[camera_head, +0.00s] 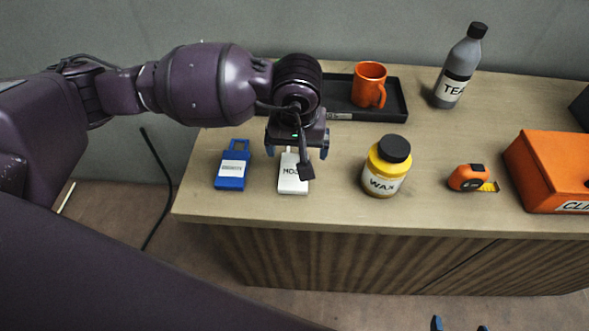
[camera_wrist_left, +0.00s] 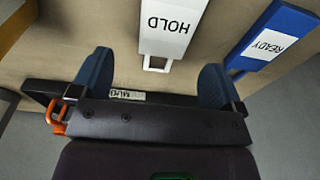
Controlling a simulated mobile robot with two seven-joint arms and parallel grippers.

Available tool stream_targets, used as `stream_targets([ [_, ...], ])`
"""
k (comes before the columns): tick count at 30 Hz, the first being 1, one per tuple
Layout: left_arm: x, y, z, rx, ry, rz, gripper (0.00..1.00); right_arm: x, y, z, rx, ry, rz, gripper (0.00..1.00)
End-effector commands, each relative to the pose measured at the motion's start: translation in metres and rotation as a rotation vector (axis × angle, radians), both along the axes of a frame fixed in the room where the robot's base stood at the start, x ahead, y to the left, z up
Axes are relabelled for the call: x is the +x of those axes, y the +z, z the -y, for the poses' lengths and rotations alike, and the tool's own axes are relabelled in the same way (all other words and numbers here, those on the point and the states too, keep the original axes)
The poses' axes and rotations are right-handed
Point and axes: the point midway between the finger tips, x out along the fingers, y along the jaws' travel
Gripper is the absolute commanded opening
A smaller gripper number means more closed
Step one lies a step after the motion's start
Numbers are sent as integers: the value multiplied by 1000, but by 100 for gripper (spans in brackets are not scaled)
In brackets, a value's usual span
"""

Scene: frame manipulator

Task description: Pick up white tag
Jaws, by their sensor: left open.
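The white tag (camera_head: 293,178) lies flat on the wooden table, partly hidden in the head view by my left gripper. In the left wrist view the white tag (camera_wrist_left: 170,28) reads HOLD, with its loop end pointing toward my gripper. My left gripper (camera_head: 297,152) is open and empty, above the table at the tag's loop end. In the left wrist view its blue fingers (camera_wrist_left: 155,80) are spread to either side of the loop, apart from it. Two blue fingertips of my right gripper (camera_head: 460,325) show apart at the bottom edge of the head view.
A blue tag (camera_head: 231,170) marked READY lies just left of the white one. A yellow WAX jar (camera_head: 384,170) stands right. Behind are a black tray (camera_head: 392,100), an orange mug (camera_head: 367,85) and a TEA bottle (camera_head: 459,65). A tape measure (camera_head: 470,178) and orange box (camera_head: 550,170) lie farther right.

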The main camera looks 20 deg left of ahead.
Motion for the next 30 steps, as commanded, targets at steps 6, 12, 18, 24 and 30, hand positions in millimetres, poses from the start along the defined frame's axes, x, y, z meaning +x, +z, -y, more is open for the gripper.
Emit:
stream_targets([
  [6,-1,-25,-5,-1,2,-4,94,1,-1,-1,1,1,1,88],
  [12,2,-47,-6,-2,0,-2,94,3,-4,-2,4,-1,-1,88],
  [18,3,-51,-7,-2,0,2,94,5,-4,-4,10,-3,2,88],
  [24,3,-51,-7,-1,0,1,83,4,-3,-4,9,-4,2,88],
  [30,3,-51,-7,-1,0,1,52,2,-4,-3,7,-3,-2,88],
])
